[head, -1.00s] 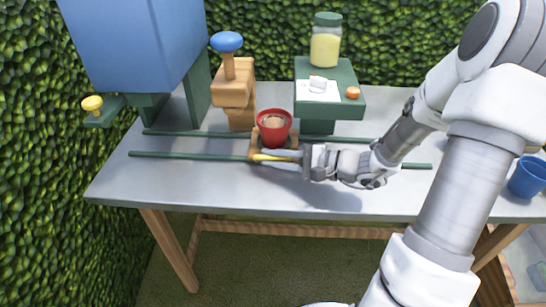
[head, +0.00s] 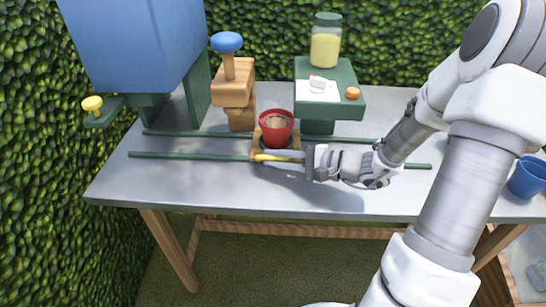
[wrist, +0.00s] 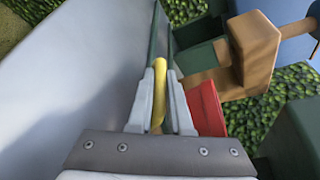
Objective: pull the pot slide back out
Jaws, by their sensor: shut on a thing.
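The pot slide (head: 256,143) is a small wooden carriage on two green rails (head: 190,155) that run left to right along the table. A red pot (head: 276,130) with brown contents stands upright on it. A yellow handle (head: 268,157) is at the slide's front edge. My gripper (head: 284,158) is shut on this handle, reaching in from the right. In the wrist view the yellow handle (wrist: 158,95) lies between my two pale fingers, with the red pot (wrist: 205,108) just to their right. The wooden carriage is mostly hidden there.
A wooden press with a blue knob (head: 227,42) stands behind and left of the pot. A blue hopper (head: 130,40) with a yellow knob (head: 92,104) is at far left. A green stand (head: 345,100) holds a jar (head: 326,42). A blue pot (head: 528,177) is at right.

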